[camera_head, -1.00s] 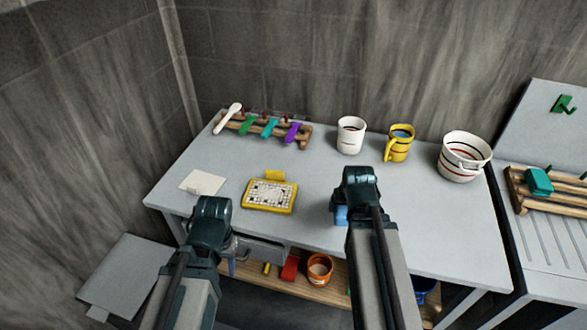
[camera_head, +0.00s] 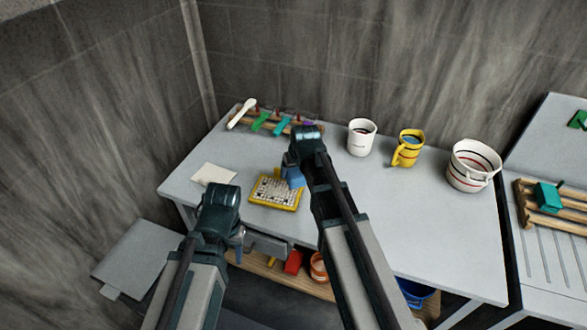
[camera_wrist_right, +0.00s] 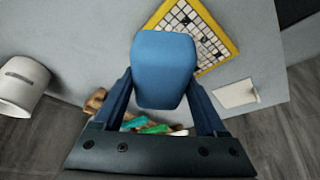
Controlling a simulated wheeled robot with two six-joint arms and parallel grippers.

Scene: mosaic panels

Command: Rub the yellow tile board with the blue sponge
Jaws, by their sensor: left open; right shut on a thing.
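The yellow tile board (camera_head: 268,204) lies on the grey table, with a grid of white and dark tiles; its corner also shows in the right wrist view (camera_wrist_right: 204,28). My right gripper (camera_head: 298,166) is shut on the blue sponge (camera_head: 293,177) at the board's back right corner. In the right wrist view the sponge (camera_wrist_right: 165,70) sits between the fingers and overlaps the board's edge; I cannot tell whether it touches the tiles. My left gripper (camera_head: 222,205) is open and empty, in front of the board's left side near the table's front edge.
A white sheet (camera_head: 214,174) lies left of the board. A wooden rack (camera_head: 285,131) with coloured tools stands behind. A white mug (camera_head: 362,138), a yellow mug (camera_head: 407,148) and a white bucket (camera_head: 474,166) stand at the back right. The table's right front is clear.

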